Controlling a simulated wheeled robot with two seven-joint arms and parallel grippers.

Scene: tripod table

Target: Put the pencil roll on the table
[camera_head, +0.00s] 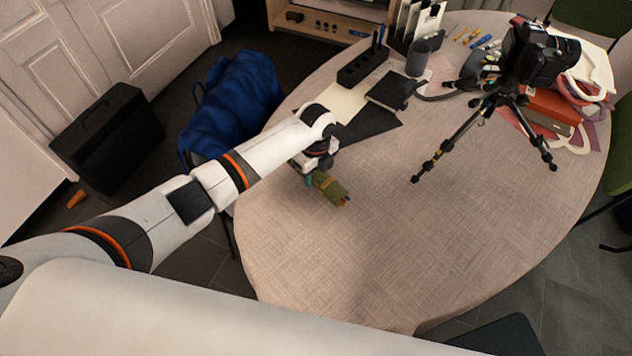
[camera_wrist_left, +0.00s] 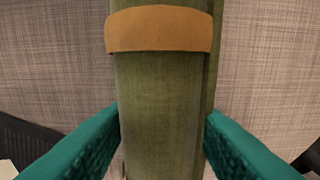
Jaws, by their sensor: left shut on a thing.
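The pencil roll (camera_head: 328,187) is an olive-green cloth roll with darker tips showing at its lower right end. In the left wrist view the pencil roll (camera_wrist_left: 160,110) fills the middle, with a tan band around it. My left gripper (camera_head: 311,178) is shut on it, and its teal fingers (camera_wrist_left: 162,135) press on both sides. The roll is over the left part of the table (camera_head: 400,240). I cannot tell whether it touches the cloth. My right gripper is not in view.
A black tripod with a camera (camera_head: 490,100) stands at the right. A black block holder (camera_head: 362,66), a dark cup (camera_head: 418,58) and a black pad (camera_head: 388,90) are at the back. A blue bag (camera_head: 238,100) is beyond the table's left edge. The table's middle and front are clear.

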